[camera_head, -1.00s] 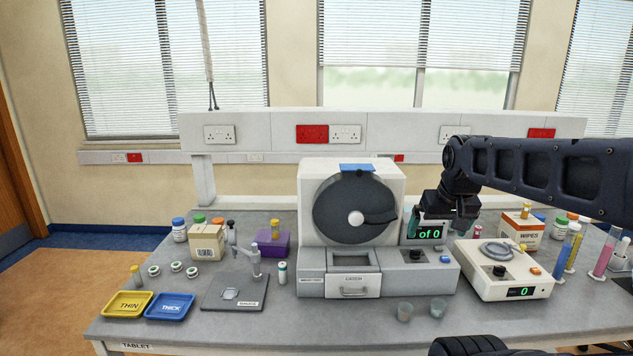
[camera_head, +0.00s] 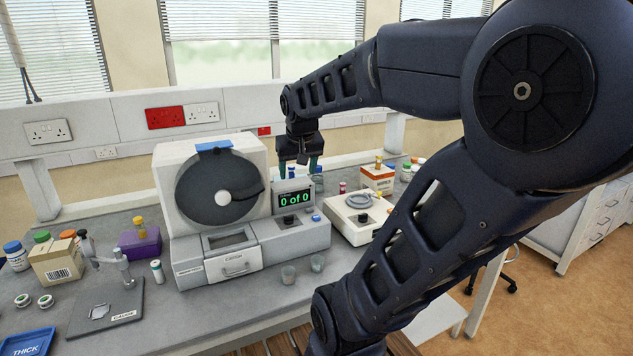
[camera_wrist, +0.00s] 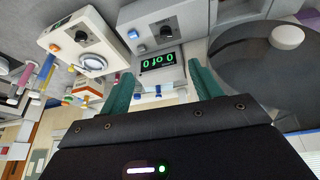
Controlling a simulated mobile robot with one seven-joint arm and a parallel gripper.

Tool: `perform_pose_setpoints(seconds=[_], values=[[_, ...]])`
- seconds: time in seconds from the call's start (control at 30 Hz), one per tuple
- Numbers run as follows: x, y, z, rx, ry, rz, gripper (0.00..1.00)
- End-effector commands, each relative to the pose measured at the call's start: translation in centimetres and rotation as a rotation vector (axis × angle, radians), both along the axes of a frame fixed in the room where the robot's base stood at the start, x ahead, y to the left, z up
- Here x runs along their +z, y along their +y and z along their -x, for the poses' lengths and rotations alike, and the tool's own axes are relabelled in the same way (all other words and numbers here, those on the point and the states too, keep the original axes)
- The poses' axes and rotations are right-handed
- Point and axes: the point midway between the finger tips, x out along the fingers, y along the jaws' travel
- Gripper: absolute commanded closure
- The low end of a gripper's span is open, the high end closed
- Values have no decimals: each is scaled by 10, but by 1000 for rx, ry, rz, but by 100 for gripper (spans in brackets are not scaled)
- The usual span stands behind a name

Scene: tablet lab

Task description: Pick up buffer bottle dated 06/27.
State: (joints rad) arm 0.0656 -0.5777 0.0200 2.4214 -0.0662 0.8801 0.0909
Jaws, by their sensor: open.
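My gripper (camera_head: 298,170) is open, above and behind the "0 of 0" display of the tablet machine, pointing down. In the wrist view its two green fingers (camera_wrist: 160,75) are spread apart, with the display seen between them. White capped bottles stand in two groups. At the left are a blue-capped bottle (camera_head: 16,256), a green-capped one and an orange-capped one behind a carton. At the back right, several more stand beside the wipes box, including a bottle (camera_head: 406,174). No date can be read on any bottle, so I cannot tell which is 06/27.
The tablet machine (camera_head: 245,245) with its dark disc stands mid-bench. A white instrument (camera_head: 345,226) and the wipes box (camera_head: 378,178) are to its right. A carton (camera_head: 57,266), purple box (camera_head: 139,245) and blue tray (camera_head: 28,343) are left.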

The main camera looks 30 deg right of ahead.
Motion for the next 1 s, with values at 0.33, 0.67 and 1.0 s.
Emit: perform_pose_setpoints(seconds=[0.33, 0.67, 1.0], values=[[9, -43, -110, -134, -26, 35, 36], [-6, -94, -213, -242, -59, 51, 36], [-47, -157, -312, -341, -95, 52, 36]])
